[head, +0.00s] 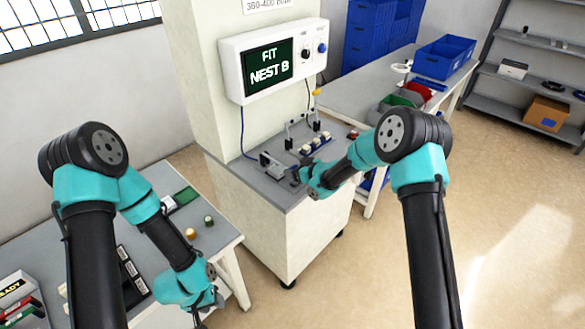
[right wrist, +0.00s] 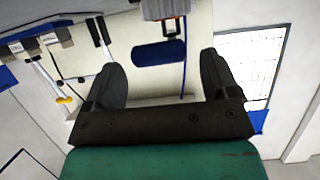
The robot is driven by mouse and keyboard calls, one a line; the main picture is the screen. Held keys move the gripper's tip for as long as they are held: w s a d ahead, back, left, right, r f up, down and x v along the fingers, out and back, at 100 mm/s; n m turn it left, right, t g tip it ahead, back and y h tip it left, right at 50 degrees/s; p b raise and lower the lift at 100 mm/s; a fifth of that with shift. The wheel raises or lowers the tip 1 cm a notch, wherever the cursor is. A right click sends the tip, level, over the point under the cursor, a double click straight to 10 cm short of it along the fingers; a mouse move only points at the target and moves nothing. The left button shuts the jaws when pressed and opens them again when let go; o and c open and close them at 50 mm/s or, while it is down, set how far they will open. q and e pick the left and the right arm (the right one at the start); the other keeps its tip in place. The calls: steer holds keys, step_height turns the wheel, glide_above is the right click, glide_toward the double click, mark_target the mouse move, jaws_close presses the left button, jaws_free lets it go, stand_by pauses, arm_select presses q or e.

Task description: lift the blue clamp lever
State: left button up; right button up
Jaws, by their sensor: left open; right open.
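The blue clamp lever's padded handle (right wrist: 158,52) shows in the right wrist view, below a grey block with an orange-red part. My right gripper (right wrist: 162,85) is open, with one dark finger on each side of the handle and clear gaps to both. In the head view my right gripper (head: 302,183) is at the front of the machine's grey top, and it largely hides the lever there. My left gripper (head: 203,305) is open and low by the left table's front edge, its tips hard to make out.
The machine's grey top (head: 245,178) carries upright black-handled levers (head: 288,132) and several small fixtures. A screen (head: 268,67) above reads "FIT NEST B". The left table (head: 165,180) holds small parts and a black tray (head: 130,278). Blue bins (head: 443,58) stand behind at right.

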steer(key=shift+x, duration=1.2)
steer(key=shift+c, duration=0.5)
steer(key=c, duration=1.2)
